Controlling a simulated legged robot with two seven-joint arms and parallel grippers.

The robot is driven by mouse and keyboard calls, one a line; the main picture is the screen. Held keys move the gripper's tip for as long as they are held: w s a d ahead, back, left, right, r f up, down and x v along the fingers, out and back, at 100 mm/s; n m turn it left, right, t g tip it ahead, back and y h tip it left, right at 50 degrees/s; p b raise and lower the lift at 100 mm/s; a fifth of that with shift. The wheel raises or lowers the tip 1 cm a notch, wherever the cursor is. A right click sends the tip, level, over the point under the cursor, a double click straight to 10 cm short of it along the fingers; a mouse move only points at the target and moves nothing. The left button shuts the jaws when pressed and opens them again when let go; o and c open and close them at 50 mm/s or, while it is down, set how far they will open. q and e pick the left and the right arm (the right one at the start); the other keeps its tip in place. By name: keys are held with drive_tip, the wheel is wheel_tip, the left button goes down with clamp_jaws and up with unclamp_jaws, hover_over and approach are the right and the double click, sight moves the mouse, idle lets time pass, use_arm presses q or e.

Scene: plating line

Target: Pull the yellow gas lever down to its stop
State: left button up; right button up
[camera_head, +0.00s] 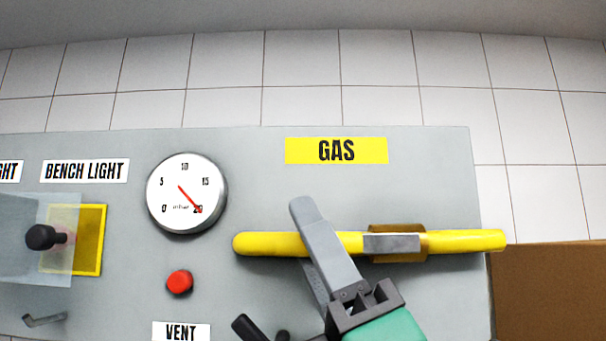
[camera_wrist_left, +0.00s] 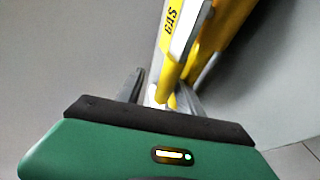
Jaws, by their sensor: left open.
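The yellow gas lever (camera_head: 460,240) lies about level across the grey panel in the head view, below the yellow GAS label (camera_head: 336,150). A brown-gold bracket with a grey plate (camera_head: 392,244) sits around it right of its middle. My left gripper (camera_head: 306,238) is open, with one grey finger crossing in front of the lever's left part and the other showing just below it. Whether either finger touches the lever cannot be told. In the left wrist view the yellow lever (camera_wrist_left: 226,28) runs up from between the fingers (camera_wrist_left: 160,92). My right gripper is not in view.
A round gauge (camera_head: 187,193) and a red button (camera_head: 180,282) are left of the lever. A yellow-framed switch (camera_head: 90,240) with a clear cover is farther left. A VENT label (camera_head: 181,331) and dark handle parts (camera_head: 246,326) are below. A brown surface (camera_head: 550,290) is at right.

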use_arm(q)
drive_tip(key=x, duration=0.1)
drive_tip(key=p+x, duration=0.1)
drive_tip(key=x, duration=0.1)
drive_tip(key=shift+w+d, duration=0.25)
drive_tip(key=shift+w, duration=0.05)
drive_tip(key=shift+d, duration=0.15)
drive_tip(key=shift+c, duration=0.2)
drive_tip(key=shift+w+d+f, duration=0.1)
drive_tip(key=shift+w+f, duration=0.05)
drive_tip(key=shift+w, duration=0.05)
drive_tip(key=c, duration=0.5)
clamp_jaws()
